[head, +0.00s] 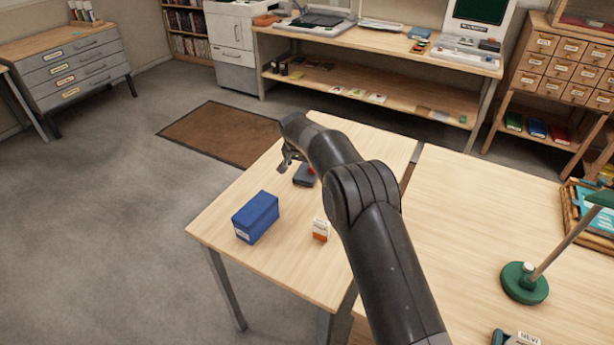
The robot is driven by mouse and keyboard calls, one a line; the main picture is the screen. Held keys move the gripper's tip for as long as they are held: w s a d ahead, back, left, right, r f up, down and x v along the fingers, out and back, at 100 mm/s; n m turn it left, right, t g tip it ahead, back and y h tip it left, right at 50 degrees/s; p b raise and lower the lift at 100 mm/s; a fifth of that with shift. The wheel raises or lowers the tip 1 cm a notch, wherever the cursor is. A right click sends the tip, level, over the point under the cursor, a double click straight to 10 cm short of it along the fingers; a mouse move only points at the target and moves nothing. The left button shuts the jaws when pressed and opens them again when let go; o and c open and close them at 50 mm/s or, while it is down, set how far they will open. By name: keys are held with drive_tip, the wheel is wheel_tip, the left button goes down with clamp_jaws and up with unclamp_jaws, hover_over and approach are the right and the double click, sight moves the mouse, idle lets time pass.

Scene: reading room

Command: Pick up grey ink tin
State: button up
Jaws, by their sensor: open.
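A small, flat dark grey object (303,179) lies on the light wooden table just below and right of my gripper, with a bit of red at its right side. It looks like the grey ink tin, but it is too small and too covered by my arm to be sure. My gripper (287,163) is open, above the table's left part and close to the dark grey object. I cannot tell whether they touch. My arm hides part of the table behind and right of it.
A blue box (256,217) and a small orange-and-white carton (320,229) stand on the same table (290,275), nearer me. A green lamp (524,282) stands on the adjoining table at right. The table's left edge is close to the gripper.

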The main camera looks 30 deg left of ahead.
sight(307, 172)
drive_tip(key=x, duration=0.4)
drive_tip(key=shift+f, duration=0.25)
drive_tip(key=shift+r, duration=0.1)
drive_tip(key=c, duration=1.4)
drive_tip(key=shift+r, duration=0.1)
